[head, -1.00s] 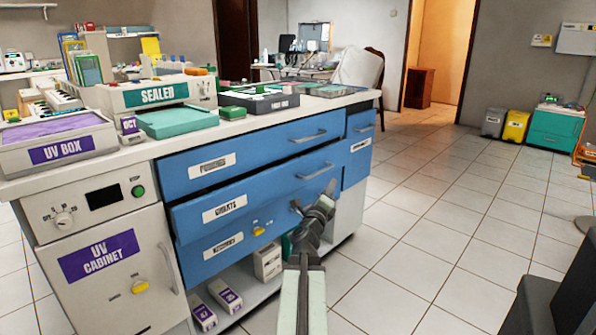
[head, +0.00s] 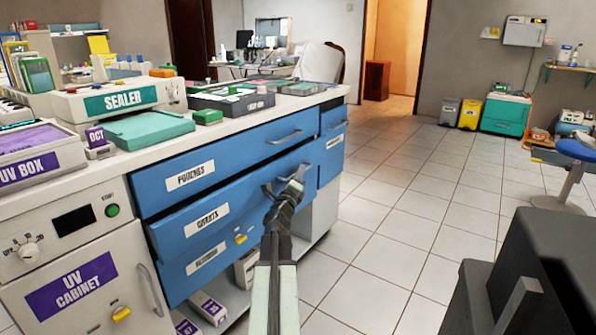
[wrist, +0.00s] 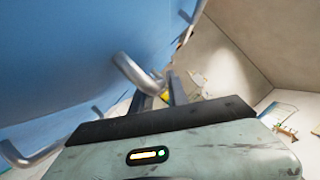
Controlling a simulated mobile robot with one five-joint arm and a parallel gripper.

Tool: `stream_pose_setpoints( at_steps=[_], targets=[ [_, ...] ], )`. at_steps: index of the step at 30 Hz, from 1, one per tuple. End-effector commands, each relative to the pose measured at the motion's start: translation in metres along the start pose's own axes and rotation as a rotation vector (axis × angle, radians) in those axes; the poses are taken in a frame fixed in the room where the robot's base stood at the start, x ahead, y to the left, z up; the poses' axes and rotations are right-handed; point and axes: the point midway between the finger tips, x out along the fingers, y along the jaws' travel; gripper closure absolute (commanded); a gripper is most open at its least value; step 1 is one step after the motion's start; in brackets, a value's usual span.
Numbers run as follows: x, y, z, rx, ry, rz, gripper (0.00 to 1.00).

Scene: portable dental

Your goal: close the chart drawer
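The chart drawer (head: 180,222) is the middle blue drawer of the cabinet, labelled CHARTS. It stands out a little from the drawer above, so it is partly open. My gripper (head: 289,182) is in front of its right part, close to its grey handle. In the wrist view a blue drawer front (wrist: 60,50) fills the upper left, with a curved metal handle (wrist: 135,72) just beside my dark fingers (wrist: 160,95). The fingers look apart, with a gap between them. I cannot tell whether they touch the handle.
The pouches drawer (head: 230,160) above looks shut. Another blue drawer (head: 215,256) with a yellow tag is below, over an open shelf with boxes (head: 208,306). The UV cabinet (head: 85,270) is at left. Tiled floor (head: 400,220) to the right is clear.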

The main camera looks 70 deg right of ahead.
Motion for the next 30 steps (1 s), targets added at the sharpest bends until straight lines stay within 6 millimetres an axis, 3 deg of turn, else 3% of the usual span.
stream_pose_setpoints(
  at_steps=[3,9,12,30],
  targets=[
    [0.0126,0.0000,0.0008,0.000,-0.001,0.001,0.80],
    [0.0115,0.0005,0.0005,0.000,-0.001,0.001,0.80],
    [0.0114,0.0006,0.0007,0.000,-0.001,0.001,1.00],
    [0.0108,0.0011,0.0016,0.000,-0.002,0.002,1.00]
  ],
)
